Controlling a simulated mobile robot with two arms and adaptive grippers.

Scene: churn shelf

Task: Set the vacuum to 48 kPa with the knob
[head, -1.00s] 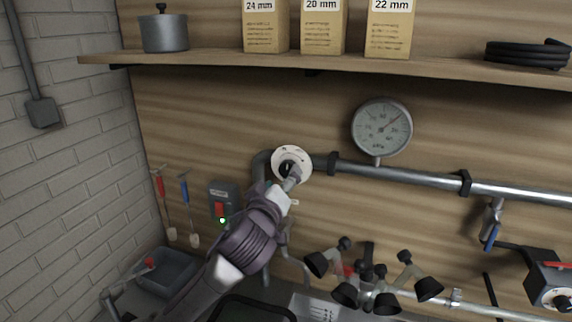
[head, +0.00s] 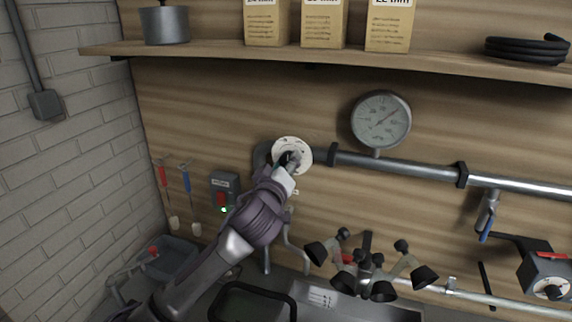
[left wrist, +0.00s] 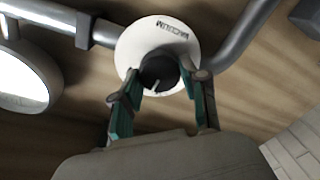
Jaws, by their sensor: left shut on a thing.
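The vacuum knob is a dark round knob (left wrist: 158,72) on a white dial plate (left wrist: 150,35), fixed to the pipe on the wooden wall. In the head view the plate (head: 303,144) shows, and the knob is mostly hidden behind my gripper. My left gripper (left wrist: 160,92) has its fingers on both sides of the knob and is shut on it; it also shows in the head view (head: 289,163). The round gauge (head: 381,121) hangs above the pipe to the right, its needle pointing to the upper right; its numbers are too small to read. My right gripper is not in view.
A switch box (head: 224,194) with a red switch and green light is left of my arm. A cluster of dark suction cups (head: 370,275) stands lower right. A shelf (head: 340,60) with boxes runs above. A valve with a blue handle (head: 487,220) hangs at right.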

